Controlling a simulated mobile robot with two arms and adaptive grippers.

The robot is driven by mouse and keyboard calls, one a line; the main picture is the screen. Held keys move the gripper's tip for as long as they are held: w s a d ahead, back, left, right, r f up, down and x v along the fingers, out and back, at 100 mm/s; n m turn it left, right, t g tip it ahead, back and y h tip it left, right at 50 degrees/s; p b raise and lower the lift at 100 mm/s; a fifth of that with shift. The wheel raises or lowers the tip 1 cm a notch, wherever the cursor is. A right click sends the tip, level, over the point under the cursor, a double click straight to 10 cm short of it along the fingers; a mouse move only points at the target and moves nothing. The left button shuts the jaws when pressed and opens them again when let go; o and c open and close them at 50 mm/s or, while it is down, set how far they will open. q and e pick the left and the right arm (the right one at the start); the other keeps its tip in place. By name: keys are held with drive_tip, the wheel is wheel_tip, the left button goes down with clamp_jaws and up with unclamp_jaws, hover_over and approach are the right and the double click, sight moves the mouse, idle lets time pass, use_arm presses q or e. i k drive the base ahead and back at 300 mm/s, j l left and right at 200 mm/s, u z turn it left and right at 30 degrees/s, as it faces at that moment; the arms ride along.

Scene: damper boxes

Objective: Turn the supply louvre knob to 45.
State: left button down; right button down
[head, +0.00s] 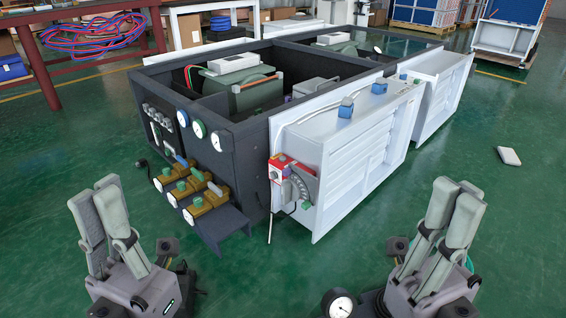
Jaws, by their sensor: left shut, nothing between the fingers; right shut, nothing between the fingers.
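A white louvred damper box (352,158) stands on the near right side of the dark machine frame. On its front end is a red actuator (280,168) with a dark fan-shaped dial plate (298,187) and a small green-tipped part below it. The knob's setting and any label are too small to read. My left gripper (95,192) is shut and empty at the lower left, well apart from the dial. My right gripper (455,192) is shut and empty at the lower right, also apart from the box.
A second white louvred box (436,92) sits behind the first. Brass valves (185,190) and round gauges (199,129) line the dark frame's front end. A dark step (217,228) sticks out below them. A small white object (509,156) lies on the open green floor.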

sight(290, 191)
drive_tip(key=i+j+u, duration=0.25)
drive_tip(key=u, duration=0.15)
drive_tip(key=i+j+u, duration=0.15)
drive_tip(key=i+u, duration=0.2)
